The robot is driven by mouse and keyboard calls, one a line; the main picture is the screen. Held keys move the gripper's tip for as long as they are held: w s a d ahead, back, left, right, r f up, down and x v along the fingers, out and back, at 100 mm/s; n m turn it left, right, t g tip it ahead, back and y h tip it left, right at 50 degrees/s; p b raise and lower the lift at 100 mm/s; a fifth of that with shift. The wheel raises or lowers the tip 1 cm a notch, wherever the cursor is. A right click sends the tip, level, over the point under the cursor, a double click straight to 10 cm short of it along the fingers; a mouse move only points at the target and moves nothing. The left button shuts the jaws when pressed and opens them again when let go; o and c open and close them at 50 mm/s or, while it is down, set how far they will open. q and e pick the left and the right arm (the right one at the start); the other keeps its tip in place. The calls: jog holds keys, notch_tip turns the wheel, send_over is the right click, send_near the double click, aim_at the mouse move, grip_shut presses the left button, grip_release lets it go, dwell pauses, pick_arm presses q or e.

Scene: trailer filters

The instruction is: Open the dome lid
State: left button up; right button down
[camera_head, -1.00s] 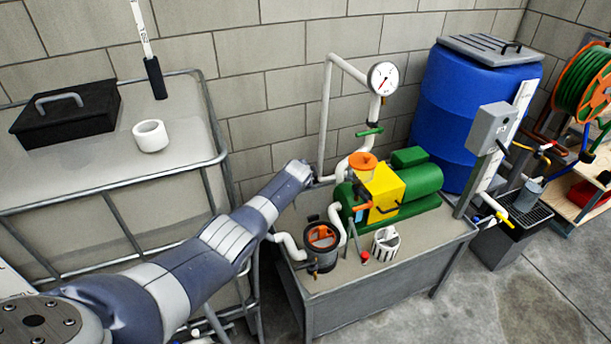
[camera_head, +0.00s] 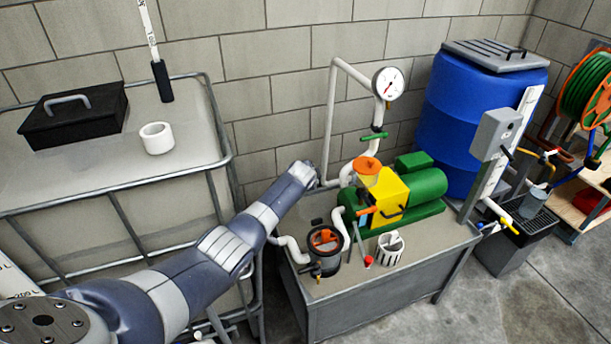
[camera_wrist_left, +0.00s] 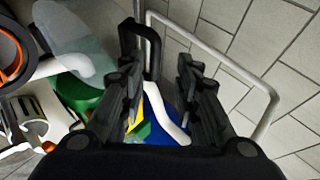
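In the left wrist view a translucent, rounded shape (camera_wrist_left: 72,38) lies left of the fingers; it looks like the clear dome lid, but I cannot tell what it is joined to. An orange-rimmed black pot (camera_head: 324,255) stands at the bench's front left and also shows at the wrist view's left edge (camera_wrist_left: 12,58). My left gripper (camera_wrist_left: 158,68) has its fingers apart, with a black bent bar (camera_wrist_left: 153,45) seen between and beyond them; contact is unclear. In the head view my left arm's end hides this gripper. My right gripper is not in view.
A green and yellow pump (camera_head: 390,195) with an orange-topped cup (camera_head: 367,166) stands on the grey bench (camera_head: 420,255). White pipe (camera_head: 332,115) and a gauge (camera_head: 388,83) rise behind it. A slotted white basket (camera_head: 388,249) and a blue barrel (camera_head: 460,110) are nearby.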

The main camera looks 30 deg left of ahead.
pick_arm(q)
jog(key=v, duration=1.1)
dwell(0.6)
